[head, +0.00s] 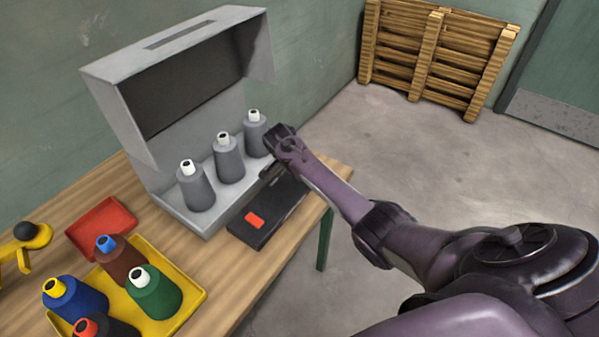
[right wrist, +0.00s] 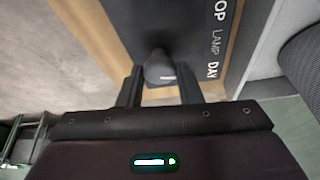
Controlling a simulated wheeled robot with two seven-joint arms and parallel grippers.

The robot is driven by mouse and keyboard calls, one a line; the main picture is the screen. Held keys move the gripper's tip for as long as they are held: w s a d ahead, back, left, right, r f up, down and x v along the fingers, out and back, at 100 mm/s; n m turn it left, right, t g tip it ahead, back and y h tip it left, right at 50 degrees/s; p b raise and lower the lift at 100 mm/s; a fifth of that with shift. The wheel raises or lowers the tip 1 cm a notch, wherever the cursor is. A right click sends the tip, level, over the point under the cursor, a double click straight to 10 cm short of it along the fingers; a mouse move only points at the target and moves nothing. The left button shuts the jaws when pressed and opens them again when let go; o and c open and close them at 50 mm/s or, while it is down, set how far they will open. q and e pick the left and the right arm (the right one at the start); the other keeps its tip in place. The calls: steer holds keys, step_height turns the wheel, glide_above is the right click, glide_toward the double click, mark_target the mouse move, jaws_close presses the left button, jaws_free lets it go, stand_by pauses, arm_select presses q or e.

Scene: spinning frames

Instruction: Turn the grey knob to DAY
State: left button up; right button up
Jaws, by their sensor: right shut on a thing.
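The grey knob (right wrist: 160,66) sits on a black control box (head: 262,226) on the wooden table. In the right wrist view it stands between the two fingers of my right gripper (right wrist: 160,88), which is shut on it. White words on the box read "OP" (cut off), "LAMP" and "DAY" (right wrist: 212,71). A small pale mark shows on the knob near the DAY level; which word it points to I cannot tell. In the head view my right gripper (head: 277,152) is over the box's far end and hides the knob. My left gripper is not in view.
A red-orange button (head: 254,220) is at the box's near end. A grey cabinet (head: 134,124) with several grey bottles (head: 229,160) stands close beside my right gripper. A yellow tray (head: 188,311) with coloured bottles, a red tray (head: 100,222) and a yellow object (head: 28,245) are at left.

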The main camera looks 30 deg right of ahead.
steer(key=shift+w+m+g+b, duration=0.1)
steer(key=shift+m+g+b, duration=0.55)
steer(key=shift+m, duration=0.95)
steer(key=o, duration=1)
steer(key=shift+c, duration=0.2)
steer(key=v, duration=0.7)
steer(key=shift+a+r+b, duration=0.25)
steer(key=shift+r+b, duration=0.1)
